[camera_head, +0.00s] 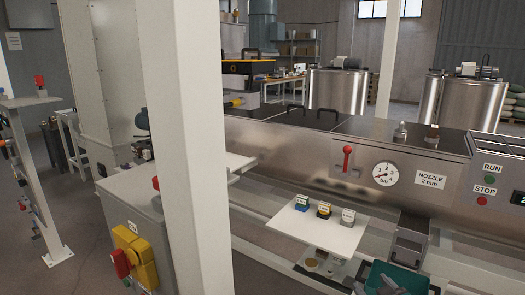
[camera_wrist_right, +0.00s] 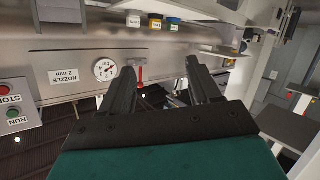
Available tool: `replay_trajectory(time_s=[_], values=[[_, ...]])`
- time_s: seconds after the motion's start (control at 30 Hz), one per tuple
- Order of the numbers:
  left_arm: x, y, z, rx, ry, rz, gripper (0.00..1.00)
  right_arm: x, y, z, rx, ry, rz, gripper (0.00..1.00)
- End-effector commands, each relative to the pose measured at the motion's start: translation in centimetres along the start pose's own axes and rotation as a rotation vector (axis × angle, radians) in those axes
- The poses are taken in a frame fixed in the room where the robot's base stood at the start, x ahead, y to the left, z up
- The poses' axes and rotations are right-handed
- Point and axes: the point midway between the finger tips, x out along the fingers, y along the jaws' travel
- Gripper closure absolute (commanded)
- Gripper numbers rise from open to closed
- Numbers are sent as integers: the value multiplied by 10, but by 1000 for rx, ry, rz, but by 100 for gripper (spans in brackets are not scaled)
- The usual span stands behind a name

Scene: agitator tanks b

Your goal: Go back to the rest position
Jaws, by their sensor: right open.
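My right gripper shows at the bottom right of the head view (camera_head: 378,281), partly cut off by the lower edge, with a teal hand and dark fingers. In the right wrist view the two dark fingers (camera_wrist_right: 160,68) stand apart with nothing held between them. The wrist picture is upside down. A red lever (camera_wrist_right: 140,73) on the steel panel lies behind the gap between the fingers, apart from them as far as I can tell. My left gripper is in neither view.
A steel machine panel carries the lever (camera_head: 347,158), a gauge (camera_head: 386,174), a nozzle label (camera_head: 431,180), and green and red buttons. A white shelf (camera_head: 340,239) holds blue, yellow and white-labelled small containers. A white post (camera_head: 180,140) blocks part of the view. Steel tanks (camera_head: 338,91) stand behind.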

Motion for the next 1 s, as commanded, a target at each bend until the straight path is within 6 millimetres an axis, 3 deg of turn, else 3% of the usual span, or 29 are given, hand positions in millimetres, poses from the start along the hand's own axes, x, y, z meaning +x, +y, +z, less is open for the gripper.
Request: replay_trajectory(time_s=[0.03, 0.2, 0.4, 0.5, 0.63, 1.0], values=[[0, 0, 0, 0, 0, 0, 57, -21, -21, 26, 17, -40, -31, 38], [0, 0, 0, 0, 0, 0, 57, -91, -78, 87, 79, -148, -112, 38], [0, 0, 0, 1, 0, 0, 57, -164, -119, 125, 145, -249, -168, 38], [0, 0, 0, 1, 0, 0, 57, -184, -128, 133, 165, -279, -180, 38], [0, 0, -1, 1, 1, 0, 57, -196, -133, 136, 176, -293, -187, 38], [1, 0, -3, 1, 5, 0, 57, -196, -134, 137, 176, -294, -187, 38]])
